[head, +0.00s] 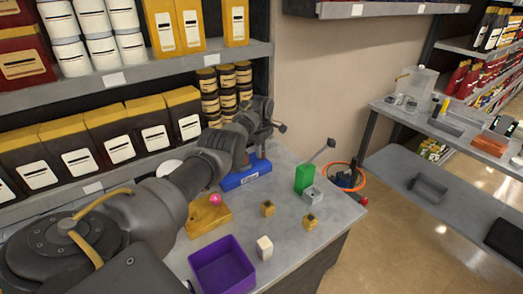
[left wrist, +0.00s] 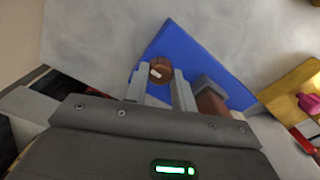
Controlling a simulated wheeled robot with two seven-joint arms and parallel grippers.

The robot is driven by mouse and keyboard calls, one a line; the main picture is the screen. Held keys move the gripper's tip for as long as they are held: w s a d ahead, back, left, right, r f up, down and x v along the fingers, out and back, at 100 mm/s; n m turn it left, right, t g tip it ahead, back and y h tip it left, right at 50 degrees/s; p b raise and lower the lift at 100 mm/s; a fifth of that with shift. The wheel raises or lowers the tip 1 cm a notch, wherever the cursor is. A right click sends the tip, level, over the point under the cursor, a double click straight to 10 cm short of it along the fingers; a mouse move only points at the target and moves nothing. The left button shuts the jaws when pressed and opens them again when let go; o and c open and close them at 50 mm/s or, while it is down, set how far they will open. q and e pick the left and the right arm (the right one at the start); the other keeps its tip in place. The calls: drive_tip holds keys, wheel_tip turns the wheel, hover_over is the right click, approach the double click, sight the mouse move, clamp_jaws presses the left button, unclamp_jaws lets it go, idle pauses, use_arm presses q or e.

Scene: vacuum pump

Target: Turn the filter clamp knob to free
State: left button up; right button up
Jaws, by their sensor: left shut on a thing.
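The filter clamp knob (left wrist: 160,71) is a small round brown knob with a white mark, on a blue base (left wrist: 207,62) in the left wrist view. My left gripper (left wrist: 161,88) has its two grey fingers on either side of the knob and is shut on it. In the head view the blue base (head: 246,178) stands on the grey table, with my left gripper (head: 260,148) over it. My arm hides the knob there. A brown cylinder in a grey holder (left wrist: 211,97) is right of the fingers. My right gripper is not in view.
A yellow block with a pink knob (head: 213,203) is close to the blue base. A purple bin (head: 222,268), a white block (head: 264,248), small brass blocks (head: 268,208) and a green block (head: 304,178) stand on the table (head: 335,218). Stocked shelves (head: 150,73) stand behind.

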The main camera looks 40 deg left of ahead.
use_arm(q)
drive_tip(key=m, duration=0.3)
drive_tip(key=shift+m+p, duration=0.4)
drive_tip(key=m, duration=0.4)
drive_tip(key=shift+m, duration=0.3)
drive_tip(key=m, duration=0.4)
drive_tip(key=shift+m+b, duration=0.35)
drive_tip(key=shift+m, duration=2.15)
drive_tip(key=o, duration=1)
